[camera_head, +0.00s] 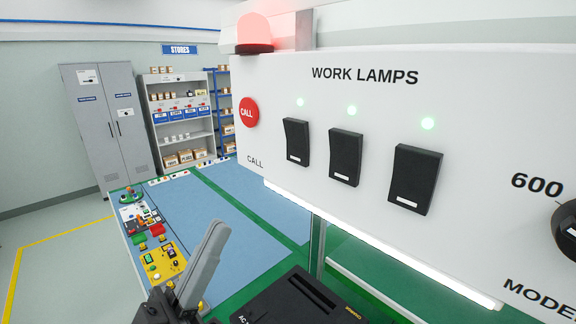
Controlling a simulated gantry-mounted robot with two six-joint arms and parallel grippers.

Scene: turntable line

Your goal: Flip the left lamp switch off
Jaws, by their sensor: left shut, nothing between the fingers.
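The white WORK LAMPS panel (285,80) fills the upper right. It carries three black rocker switches in a row: the left lamp switch (296,142), the middle switch (345,157) and the right switch (416,180). Each has a white mark near its lower edge. My left gripper (215,232) is below and left of the left switch, apart from the panel. Its grey fingers are shut together, empty, and point up. My right gripper is out of view.
A red CALL button (249,112) sits left of the left switch, with a red beacon (254,33) on top. A dial (567,229) is at the right edge. A lit strip (380,245) runs under the panel. A black device (295,302) stands below.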

